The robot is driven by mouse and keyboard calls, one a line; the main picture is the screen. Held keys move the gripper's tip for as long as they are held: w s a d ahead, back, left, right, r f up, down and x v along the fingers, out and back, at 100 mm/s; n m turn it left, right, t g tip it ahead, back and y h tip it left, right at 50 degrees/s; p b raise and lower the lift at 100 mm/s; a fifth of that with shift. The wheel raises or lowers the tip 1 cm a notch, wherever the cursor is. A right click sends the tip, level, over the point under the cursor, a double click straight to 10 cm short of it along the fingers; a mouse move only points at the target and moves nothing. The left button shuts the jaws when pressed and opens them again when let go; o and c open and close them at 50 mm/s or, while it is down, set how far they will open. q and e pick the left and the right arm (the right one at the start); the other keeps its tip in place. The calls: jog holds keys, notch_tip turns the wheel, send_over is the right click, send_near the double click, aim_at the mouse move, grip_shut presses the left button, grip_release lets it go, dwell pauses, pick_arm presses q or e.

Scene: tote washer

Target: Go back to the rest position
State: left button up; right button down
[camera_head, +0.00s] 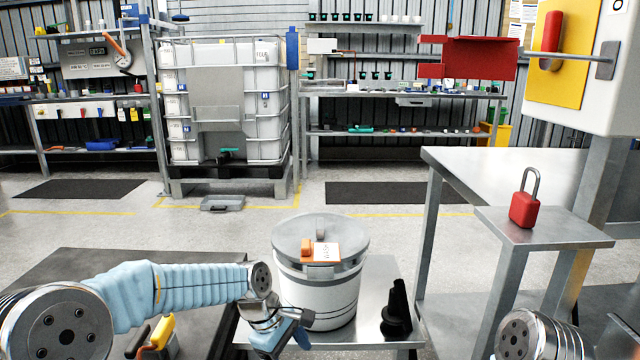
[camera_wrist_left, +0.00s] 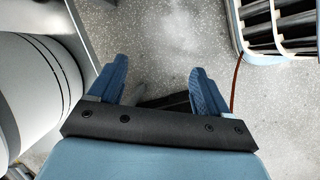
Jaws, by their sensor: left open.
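My left gripper (camera_head: 287,338) is low at the bottom centre of the head view, in front of the white drum (camera_head: 318,302) and close to it. In the left wrist view its two blue fingers (camera_wrist_left: 156,88) stand apart with nothing between them but floor and a dark strip beyond. The left arm reaches in from the left with its blue ribbed sleeve. Part of my right arm shows at the bottom right of the head view; its gripper is out of frame.
The lidded drum stands on a metal stand (camera_head: 378,275) beside a black holder (camera_head: 397,312). A red padlock (camera_head: 523,208) stands on a small shelf (camera_head: 545,232) at right. A dark bench (camera_head: 75,265) lies under the left arm. Open floor (camera_head: 255,232) lies behind the drum.

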pick_arm(q)
jog(key=s+a+f+m, duration=0.1)
jog(key=s+f+m, duration=0.1)
jog(key=f, duration=0.6)
jog(key=s+a+f+m, duration=0.1)
jog(key=s+f+m, duration=0.15)
jog(key=f, duration=0.45)
jog(key=s+a+f+m, duration=0.1)
jog(key=s+f+m, duration=0.1)
jog(key=s+f, duration=0.4)
jog(key=s+a+f+m, duration=0.2)
jog(key=s+f+m, duration=0.1)
jog(key=s+f, duration=0.4)
jog(key=shift+s+a+p, duration=0.3)
jog(key=shift+s+p, duration=0.05)
jog(key=shift+s, duration=0.65)
